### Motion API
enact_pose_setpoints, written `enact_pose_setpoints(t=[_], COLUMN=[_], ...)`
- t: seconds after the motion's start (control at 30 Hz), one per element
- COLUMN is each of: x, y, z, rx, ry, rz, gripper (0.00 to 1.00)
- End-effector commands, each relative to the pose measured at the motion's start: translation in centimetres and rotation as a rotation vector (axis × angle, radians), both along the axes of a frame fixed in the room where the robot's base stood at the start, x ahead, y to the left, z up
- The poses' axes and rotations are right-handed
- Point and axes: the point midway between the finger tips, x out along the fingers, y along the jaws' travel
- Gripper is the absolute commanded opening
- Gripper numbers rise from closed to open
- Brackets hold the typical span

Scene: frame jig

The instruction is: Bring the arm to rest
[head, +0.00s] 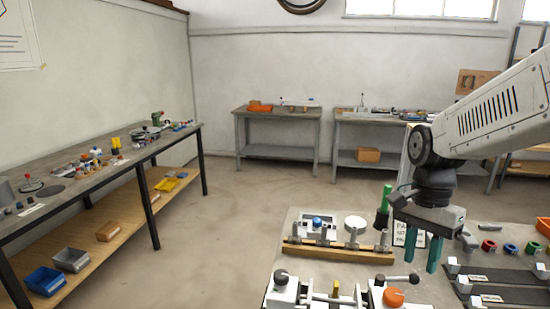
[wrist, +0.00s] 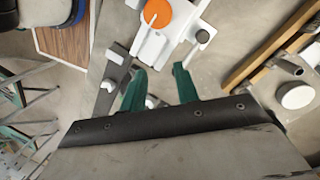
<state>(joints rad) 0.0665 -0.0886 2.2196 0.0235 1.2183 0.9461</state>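My gripper (head: 421,256) hangs from the end of my arm at the right of the head view, over the workbench (head: 310,219). Its two teal fingers point down and stand apart, with nothing between them. In the wrist view my gripper (wrist: 158,70) also shows open and empty, its fingertips near a white clamp with an orange knob (wrist: 157,13). Whether the fingertips touch anything is not clear.
The bench holds a wooden bar (head: 338,255), a clamp's orange knob (head: 393,297), a green-handled tool (head: 385,199) close beside my gripper, and dark rails (head: 497,290) at right. A long side table (head: 75,182) stands left. The floor between is clear.

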Motion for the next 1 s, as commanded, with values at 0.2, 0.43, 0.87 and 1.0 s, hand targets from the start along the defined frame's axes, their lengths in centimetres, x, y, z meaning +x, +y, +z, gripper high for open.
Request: enact_pose_setpoints(t=[0.2, 0.43, 0.87, 1.0], x=[-6.2, -12.1, -16.2, -16.2], y=[0.7, 1.2, 1.7, 1.8], z=[1.8, 2.8, 4.1, 4.1], rx=[0.071, 0.079, 0.012, 0.010], ry=[-0.081, -0.172, -0.307, -0.310], rz=[0.513, 0.907, 1.023, 1.024], gripper=[0.31, 0.31, 0.31, 0.31])
